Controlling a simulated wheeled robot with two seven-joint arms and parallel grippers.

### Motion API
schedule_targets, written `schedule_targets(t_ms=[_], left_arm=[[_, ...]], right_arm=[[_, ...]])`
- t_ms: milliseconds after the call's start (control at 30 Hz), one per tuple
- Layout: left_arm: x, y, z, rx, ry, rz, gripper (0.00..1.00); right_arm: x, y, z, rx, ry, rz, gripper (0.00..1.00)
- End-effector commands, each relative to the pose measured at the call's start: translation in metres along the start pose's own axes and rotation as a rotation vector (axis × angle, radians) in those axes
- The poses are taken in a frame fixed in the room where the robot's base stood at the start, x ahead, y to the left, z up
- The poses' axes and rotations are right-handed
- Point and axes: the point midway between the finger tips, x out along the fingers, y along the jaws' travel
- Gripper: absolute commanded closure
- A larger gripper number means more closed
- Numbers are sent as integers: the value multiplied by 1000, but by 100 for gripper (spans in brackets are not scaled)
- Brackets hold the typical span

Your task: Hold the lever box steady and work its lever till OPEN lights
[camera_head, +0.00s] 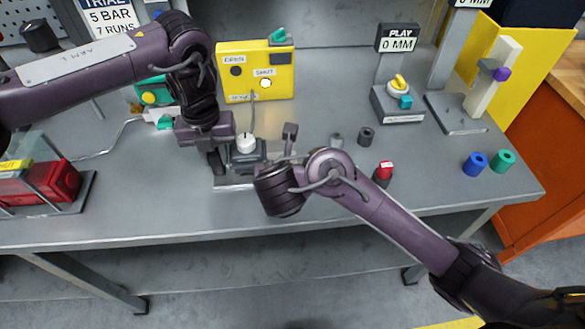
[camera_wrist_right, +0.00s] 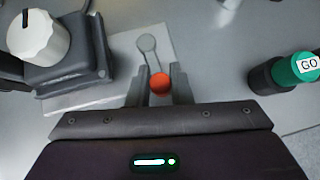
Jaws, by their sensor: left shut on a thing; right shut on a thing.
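The grey lever box (camera_head: 250,155), with a white knob (camera_head: 246,143), sits on a flat plate (camera_head: 235,182) near the middle of the bench. My left gripper (camera_head: 222,152) reaches down from above and is shut on the box. In the right wrist view the box (camera_wrist_right: 70,72) shows at upper left. My right gripper (camera_wrist_right: 157,92) is shut on the lever's orange ball end (camera_wrist_right: 160,84), right of the box. In the head view my right wrist hides that ball. On the yellow panel (camera_head: 285,85), the SHUT lamp (camera_head: 265,83) glows white and the OPEN lamp (camera_head: 236,71) is dark.
A red-topped cylinder (camera_head: 383,170) and small grey cylinders (camera_head: 366,135) stand right of my right gripper. A green GO piece (camera_wrist_right: 295,69) shows in the right wrist view. A red box (camera_head: 60,180) is at left.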

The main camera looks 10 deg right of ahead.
Motion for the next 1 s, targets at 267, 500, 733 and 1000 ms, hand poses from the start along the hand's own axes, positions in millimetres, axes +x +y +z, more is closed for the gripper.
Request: schedule_targets(t_ms=[267,500,733,1000], left_arm=[[3,-1,-2,6,5,-1,100],[3,-1,-2,6,5,-1,100],[3,-1,-2,6,5,0,100],[3,-1,-2,5,5,0,100]], right_arm=[[0,3,-2,30,5,-29,100],[0,3,-2,31,5,-31,100],[0,3,-2,30,5,-31,67],[0,2,-1,30,3,-32,59]])
